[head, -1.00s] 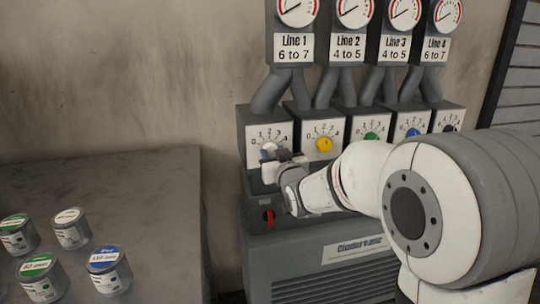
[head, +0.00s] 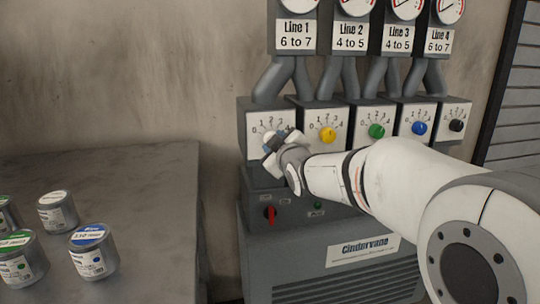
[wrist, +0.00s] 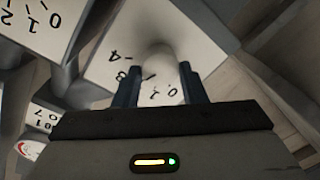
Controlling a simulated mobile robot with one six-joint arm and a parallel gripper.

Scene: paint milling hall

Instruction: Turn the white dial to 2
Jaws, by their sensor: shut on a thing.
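The white dial (wrist: 158,58) is a pale round knob on a white scale plate (head: 259,121) marked 0 to 4, the leftmost of the row of dial boxes. My gripper (wrist: 160,72) is shut on the white dial, with one dark finger on each side of it in the wrist view. In the head view my gripper (head: 276,139) covers most of the dial, and its body is tilted. The dial's pointer is hidden, so I cannot tell which number it is at.
Yellow (head: 327,135), green (head: 376,131), blue (head: 419,128) and black (head: 456,125) dials sit close by on the right. A red switch (head: 269,212) is below. Paint cans (head: 92,252) stand on the grey table (head: 150,210) at left.

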